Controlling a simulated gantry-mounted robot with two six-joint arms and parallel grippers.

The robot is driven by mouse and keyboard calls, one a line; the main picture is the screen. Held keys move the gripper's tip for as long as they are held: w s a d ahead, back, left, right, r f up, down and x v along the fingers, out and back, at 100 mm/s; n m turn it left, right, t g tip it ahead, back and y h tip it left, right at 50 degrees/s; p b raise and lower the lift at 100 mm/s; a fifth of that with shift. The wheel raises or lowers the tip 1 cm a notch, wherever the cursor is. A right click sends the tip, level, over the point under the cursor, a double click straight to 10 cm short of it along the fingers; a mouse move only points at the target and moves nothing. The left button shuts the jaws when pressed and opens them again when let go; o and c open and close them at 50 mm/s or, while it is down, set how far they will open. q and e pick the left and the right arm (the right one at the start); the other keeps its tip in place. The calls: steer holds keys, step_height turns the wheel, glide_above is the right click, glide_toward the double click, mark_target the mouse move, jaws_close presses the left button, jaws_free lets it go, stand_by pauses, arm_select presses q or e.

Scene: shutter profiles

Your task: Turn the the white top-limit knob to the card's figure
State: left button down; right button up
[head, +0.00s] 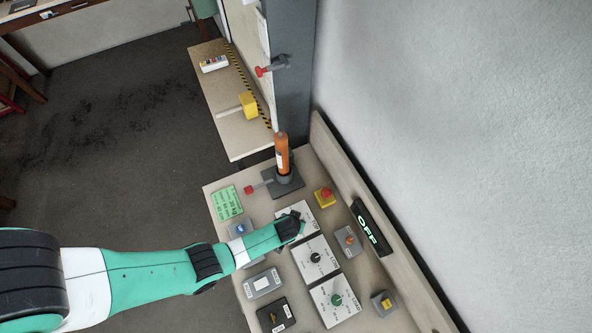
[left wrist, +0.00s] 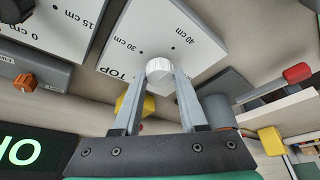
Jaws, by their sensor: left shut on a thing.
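My left gripper (head: 297,221) reaches over the white TOP dial plate (head: 312,226) on the console. In the left wrist view, the gripper (left wrist: 160,88) is shut on the white knob (left wrist: 159,69), one finger on each side. That view shows the plate (left wrist: 135,45) with the word TOP and dots marked 30 cm and 40 cm. The knob's pointer direction cannot be told. The arm hides the knob in the head view. A green card (head: 227,203) lies at the console's left edge; its figures are too small to read surely. My right gripper is not in view.
Two more dial plates, one with a black knob (head: 315,258) and one with a green knob (head: 336,299), sit nearer. A red-and-yellow button (head: 325,197), an orange knob box (head: 347,240), an OFF sign (head: 370,228) and an orange cylinder (head: 282,152) stand around.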

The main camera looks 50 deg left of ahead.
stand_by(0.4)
arm_select(q)
steer(key=c, duration=0.5)
jaws_free()
steer(key=shift+o, duration=0.3)
steer(key=shift+r, duration=0.1)
